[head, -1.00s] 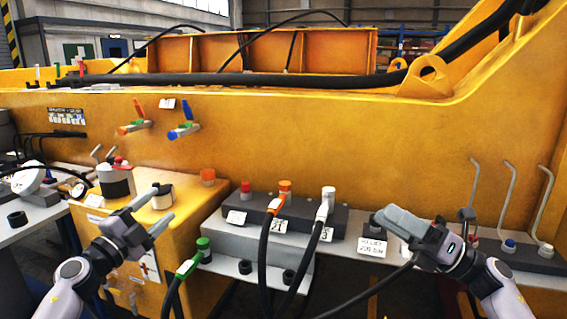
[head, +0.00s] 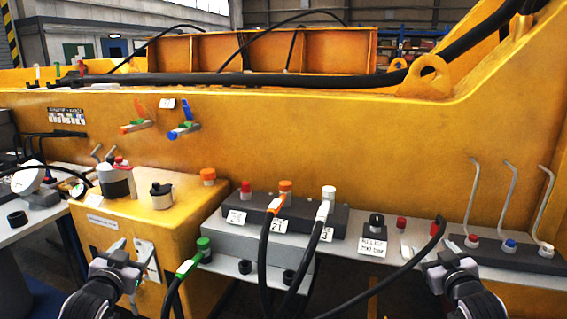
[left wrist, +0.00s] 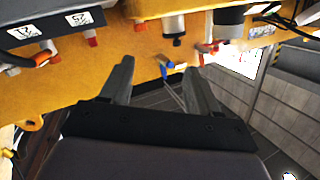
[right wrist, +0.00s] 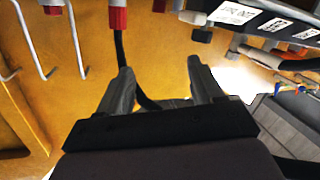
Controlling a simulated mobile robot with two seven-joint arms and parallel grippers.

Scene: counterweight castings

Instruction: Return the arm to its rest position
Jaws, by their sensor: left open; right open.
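My left gripper (head: 120,268) is low at the left in the head view, in front of the yellow cabinet (head: 120,232). Its two fingers stand apart with nothing between them in the left wrist view (left wrist: 155,80). My right gripper (head: 442,268) is low at the right in the head view, in front of the right end of the grey shelf. Its fingers are also apart in the right wrist view (right wrist: 160,80). A black hose is seen behind them there. I cannot tell the exact gap to it, but neither gripper holds anything.
A manifold block (head: 262,210) carries orange- and white-ended hoses. A loose-looking black hose (head: 390,278) curves up beside my right gripper. Bent metal levers (head: 510,200) stand at the right. A green-ended hose (head: 186,268) hangs right of my left gripper. The large yellow casting (head: 300,140) fills the back.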

